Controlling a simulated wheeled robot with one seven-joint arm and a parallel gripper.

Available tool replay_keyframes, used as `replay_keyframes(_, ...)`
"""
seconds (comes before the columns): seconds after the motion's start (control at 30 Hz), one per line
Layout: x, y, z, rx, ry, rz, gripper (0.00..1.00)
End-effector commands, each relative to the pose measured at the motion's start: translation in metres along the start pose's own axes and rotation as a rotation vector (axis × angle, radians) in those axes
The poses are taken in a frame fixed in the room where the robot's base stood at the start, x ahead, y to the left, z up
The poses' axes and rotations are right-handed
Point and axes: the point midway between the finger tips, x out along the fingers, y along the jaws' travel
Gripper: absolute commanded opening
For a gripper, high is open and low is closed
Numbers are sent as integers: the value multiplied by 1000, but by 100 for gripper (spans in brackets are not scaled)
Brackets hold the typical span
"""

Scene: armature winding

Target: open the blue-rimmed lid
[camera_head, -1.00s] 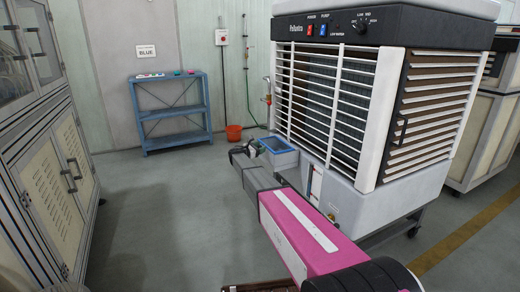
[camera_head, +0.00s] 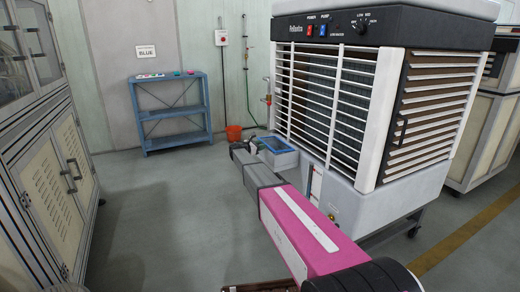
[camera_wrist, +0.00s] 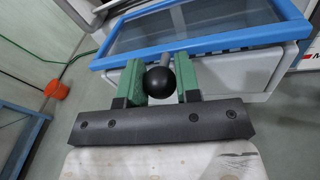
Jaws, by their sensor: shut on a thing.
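The blue-rimmed lid (camera_wrist: 203,32), with a clear dark panel, lies over a grey box on the lower front of the white cooler. In the head view the lid (camera_head: 278,144) is small and close to the end of my arm. A round black knob (camera_wrist: 160,82) on a grey stem stands out in front of the lid's near edge. My gripper (camera_wrist: 162,84) has its green fingers on both sides of the knob and is shut on it. The lid looks flat or nearly so; its exact tilt I cannot tell.
The cooler (camera_head: 330,90) stands close on the right of my arm. A blue shelf (camera_head: 170,110) and an orange bucket (camera_head: 234,133) are at the back. A cabinet (camera_head: 50,170) stands at the left. The floor between is clear.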

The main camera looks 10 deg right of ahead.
Motion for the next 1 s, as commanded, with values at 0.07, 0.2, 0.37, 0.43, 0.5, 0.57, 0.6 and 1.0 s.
replay_keyframes(0.07,0,1,12,13,48,-8,0)
replay_keyframes(0.2,2,5,32,37,157,-30,0)
replay_keyframes(0.37,9,8,56,66,302,-58,0)
replay_keyframes(0.43,12,10,67,79,366,-70,0)
replay_keyframes(0.5,17,12,77,91,430,-83,0)
replay_keyframes(0.57,22,12,86,102,484,-94,0)
replay_keyframes(0.6,25,13,91,109,522,-102,0)
replay_keyframes(1.0,63,15,136,175,854,-166,0)
